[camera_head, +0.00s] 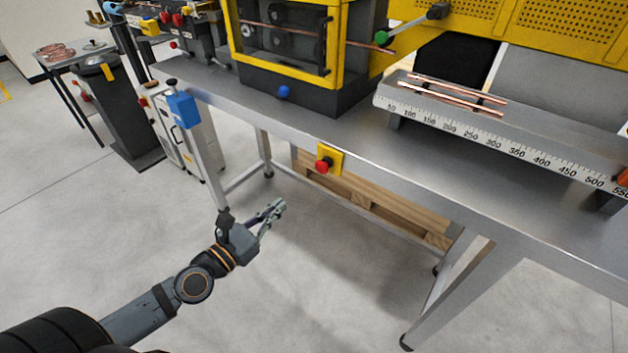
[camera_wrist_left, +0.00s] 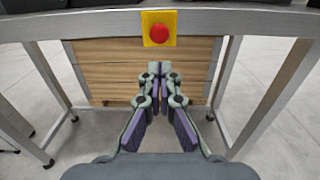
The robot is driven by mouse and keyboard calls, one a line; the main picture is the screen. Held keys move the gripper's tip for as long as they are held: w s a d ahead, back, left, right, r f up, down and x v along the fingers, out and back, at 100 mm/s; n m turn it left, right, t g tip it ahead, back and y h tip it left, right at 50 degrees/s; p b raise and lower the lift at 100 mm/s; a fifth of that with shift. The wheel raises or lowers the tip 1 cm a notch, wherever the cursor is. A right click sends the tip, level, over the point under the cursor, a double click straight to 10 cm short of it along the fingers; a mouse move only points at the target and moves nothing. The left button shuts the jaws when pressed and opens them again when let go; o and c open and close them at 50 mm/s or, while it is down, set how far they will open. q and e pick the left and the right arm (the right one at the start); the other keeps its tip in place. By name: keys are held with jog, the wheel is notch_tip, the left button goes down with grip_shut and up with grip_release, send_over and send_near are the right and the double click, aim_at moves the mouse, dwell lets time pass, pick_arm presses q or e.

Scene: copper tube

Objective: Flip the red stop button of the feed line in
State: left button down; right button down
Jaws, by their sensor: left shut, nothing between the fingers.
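The red stop button (camera_head: 322,165) sits on a yellow square plate (camera_head: 337,158) on the front edge of the steel bench. It also shows in the left wrist view as a red button (camera_wrist_left: 159,33) on its yellow plate (camera_wrist_left: 146,20), above the fingertips. My left gripper (camera_head: 277,206) is below and to the left of the button in the head view, apart from it. In the left wrist view the left gripper (camera_wrist_left: 159,68) has its fingertips together with nothing between them. My right gripper is in neither view.
The bench (camera_head: 400,165) carries a yellow-framed machine (camera_head: 285,50) and a ruled rail (camera_head: 480,130) with copper tubes (camera_head: 455,97). A blue box (camera_head: 183,109) hangs at the bench's left end. A wooden pallet (camera_head: 385,203) stands under the bench. The floor before the bench is clear.

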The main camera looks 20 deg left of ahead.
pick_arm(q)
jog(key=shift+w, duration=0.1)
jog(key=p, duration=0.3)
send_near(319, 167)
jog(key=x, duration=0.7)
jog(key=shift+d+f, duration=0.1)
jog(key=shift+f, duration=0.25)
jog(key=shift+w+d+r, duration=0.2)
jog(key=shift+w+d, duration=0.05)
jog(key=shift+w, duration=0.35)
jog(key=shift+r, duration=0.15)
